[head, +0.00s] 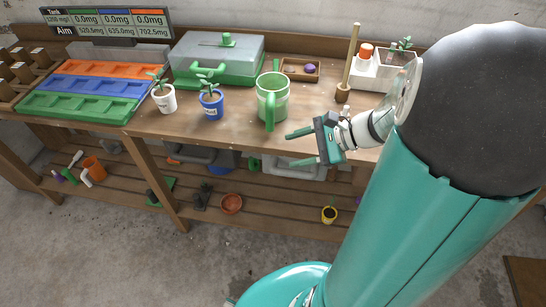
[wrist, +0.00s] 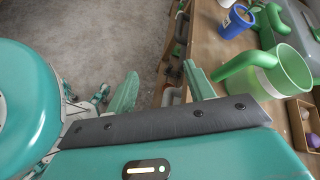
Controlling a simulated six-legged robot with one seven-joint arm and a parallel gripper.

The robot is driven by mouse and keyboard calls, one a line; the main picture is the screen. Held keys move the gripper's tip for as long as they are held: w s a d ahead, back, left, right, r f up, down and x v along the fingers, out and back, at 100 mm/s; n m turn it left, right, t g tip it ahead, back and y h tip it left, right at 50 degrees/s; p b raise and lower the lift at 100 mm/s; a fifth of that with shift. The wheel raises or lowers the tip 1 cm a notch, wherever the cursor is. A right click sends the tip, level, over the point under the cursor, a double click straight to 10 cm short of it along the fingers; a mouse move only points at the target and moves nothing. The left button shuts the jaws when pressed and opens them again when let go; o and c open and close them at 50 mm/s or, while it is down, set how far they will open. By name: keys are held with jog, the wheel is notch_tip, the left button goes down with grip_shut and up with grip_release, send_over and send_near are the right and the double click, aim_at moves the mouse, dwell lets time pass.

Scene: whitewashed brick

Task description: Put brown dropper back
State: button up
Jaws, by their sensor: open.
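I cannot pick out a brown dropper for certain. A tall tan stick with a brown lower end (head: 343,93) stands upright at the right of the workbench; I cannot tell whether it is the dropper. A wooden rack (head: 16,92) with several brown, pale-topped items stands at the far left. My gripper (head: 289,150) is open and empty, over the bench's front edge, in front of the green measuring jug and to its right. In the wrist view, its fingers (wrist: 161,86) are spread with only floor and bench edge behind them.
The green jug (head: 273,100) is beside a blue potted plant (head: 211,106) and a white one (head: 164,98). A lower shelf (head: 270,212) holds pots.

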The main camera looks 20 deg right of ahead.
jog(key=s+a+r+n+h, duration=0.7)
jog(key=a+r+n+h, duration=0.2)
jog(key=n, duration=0.9)
jog(key=shift+s+a+r+g+h, duration=0.3)
jog(key=shift+a+r+g+h, duration=0.1)
jog(key=shift+a, duration=0.35)
